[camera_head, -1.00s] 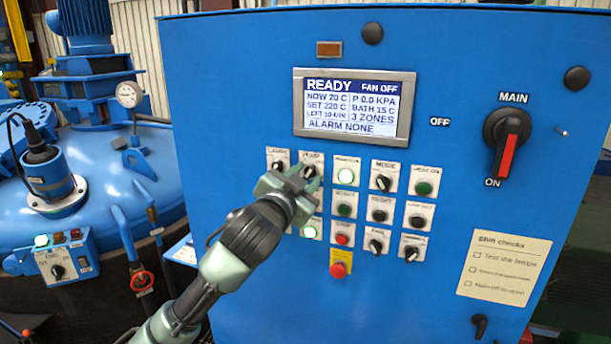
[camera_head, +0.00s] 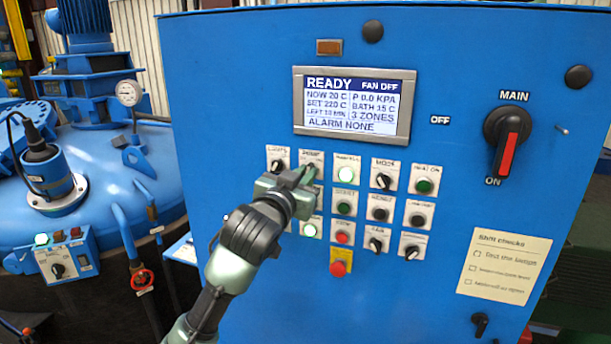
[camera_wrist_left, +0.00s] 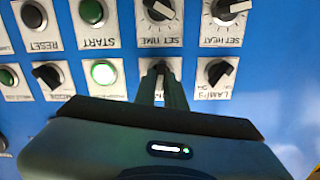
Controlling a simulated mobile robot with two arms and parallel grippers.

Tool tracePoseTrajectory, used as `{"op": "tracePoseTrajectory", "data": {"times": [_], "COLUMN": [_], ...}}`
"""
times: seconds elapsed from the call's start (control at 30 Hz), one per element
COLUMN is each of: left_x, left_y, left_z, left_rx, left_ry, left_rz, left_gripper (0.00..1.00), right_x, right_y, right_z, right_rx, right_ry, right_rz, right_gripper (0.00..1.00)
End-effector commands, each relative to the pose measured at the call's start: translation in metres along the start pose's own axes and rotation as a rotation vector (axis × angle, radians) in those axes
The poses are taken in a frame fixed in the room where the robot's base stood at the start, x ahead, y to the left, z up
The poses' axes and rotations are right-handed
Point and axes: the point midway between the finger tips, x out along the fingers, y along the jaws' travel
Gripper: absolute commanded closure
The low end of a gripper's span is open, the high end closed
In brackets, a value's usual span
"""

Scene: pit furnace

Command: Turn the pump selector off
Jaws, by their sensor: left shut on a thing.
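The pump selector (camera_head: 311,157) is a small black knob on a white plate in the top row of the blue cabinet's controls. My left gripper (camera_head: 305,177) is at it, shut on the knob, and hides most of it in the head view. In the left wrist view, which is upside down, the two dark fingers (camera_wrist_left: 161,90) reach to the pump selector knob (camera_wrist_left: 159,68), one on each side. The knob's exact angle is hard to tell. My right gripper is not in view.
The lamps selector (camera_head: 278,166) is close on the left, and a lit white-green button (camera_head: 346,175) is close on the right. More knobs and buttons sit below and right. The display (camera_head: 352,107) reads READY, FAN OFF. The red main switch (camera_head: 508,150) is far right.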

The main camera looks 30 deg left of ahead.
Motion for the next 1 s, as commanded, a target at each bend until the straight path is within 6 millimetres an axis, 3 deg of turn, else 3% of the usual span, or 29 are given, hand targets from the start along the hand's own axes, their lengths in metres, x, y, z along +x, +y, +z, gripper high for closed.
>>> {"op": "tracePoseTrajectory", "data": {"times": [0.5,1.0], "left_x": [0.0001,0.0002], "left_y": [-0.0008,-0.0017], "left_z": [0.0011,0.0015], "left_rx": [-0.474,-0.705], "left_ry": [-0.003,-0.002], "left_rz": [0.000,0.000], "left_gripper": [1.00,1.00], "right_x": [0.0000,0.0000], "right_y": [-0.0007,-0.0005], "right_z": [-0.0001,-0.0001], "right_rx": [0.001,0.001], "right_ry": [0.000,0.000], "right_rz": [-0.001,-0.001], "right_gripper": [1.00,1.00]}}
